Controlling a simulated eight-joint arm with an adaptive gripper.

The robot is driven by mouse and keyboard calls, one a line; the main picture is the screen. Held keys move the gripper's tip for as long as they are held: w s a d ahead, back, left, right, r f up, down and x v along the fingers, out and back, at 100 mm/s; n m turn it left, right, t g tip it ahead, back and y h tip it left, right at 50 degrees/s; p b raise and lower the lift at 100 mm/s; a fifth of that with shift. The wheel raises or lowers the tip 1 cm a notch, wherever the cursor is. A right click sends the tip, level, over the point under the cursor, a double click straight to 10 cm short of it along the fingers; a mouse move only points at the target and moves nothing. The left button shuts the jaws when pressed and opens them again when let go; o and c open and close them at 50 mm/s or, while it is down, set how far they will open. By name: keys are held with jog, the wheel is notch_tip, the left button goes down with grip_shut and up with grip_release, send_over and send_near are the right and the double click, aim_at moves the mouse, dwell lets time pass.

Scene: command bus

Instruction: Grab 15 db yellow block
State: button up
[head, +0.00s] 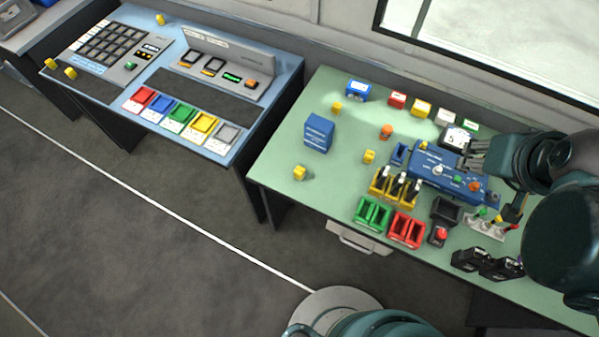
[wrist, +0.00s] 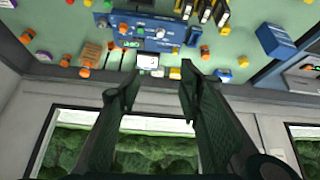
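Several small yellow blocks lie on the green table; no 15 db marking is readable on any. One yellow block (head: 300,172) is near the front left edge, one (head: 336,108) near the back left, and one (head: 369,156) left of the blue console. A larger yellow block with a pale label (head: 421,107) stands in the back row. My gripper (head: 478,152) is above the right part of the table, right of these blocks. In the wrist view my gripper (wrist: 158,78) is open, with nothing between its fingers.
The blue console (head: 440,172) with knobs is left of my gripper. A grey-blue desk (head: 283,72) with panels is at left. The table's front left is mostly clear.

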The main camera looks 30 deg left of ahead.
jog(key=w+a+f+n+g+y, duration=0.1)
jog(key=w+a+f+n, duration=0.1)
jog(key=a, duration=0.4)
jog(key=w+a+f+n+g, duration=0.1)
jog(key=a+f+n, duration=0.15)
jog(key=a, duration=0.25)
jog(key=n+g+h+b, duration=0.1)
jog(key=n+g, duration=0.3)
jog(key=n, duration=0.7)
send_over(300, 170)
jog(key=f, duration=1.2)
jog(key=w+f, duration=0.1)
jog(key=f, duration=0.5)
jog(key=shift+d+f, duration=0.15)
jog(key=shift+d, duration=0.2)
jog(key=shift+s+a+f+g, duration=0.3)
jog(key=shift+s+a+f, duration=0.05)
jog(key=shift+s+f, duration=0.05)
jog(key=shift+f+b, duration=0.35)
jog(key=shift+f, duration=0.9)
jog(key=shift+s+f+b, duration=0.15)
jog(key=shift+f+b, duration=0.4)
jog(key=shift+f, duration=2.1)
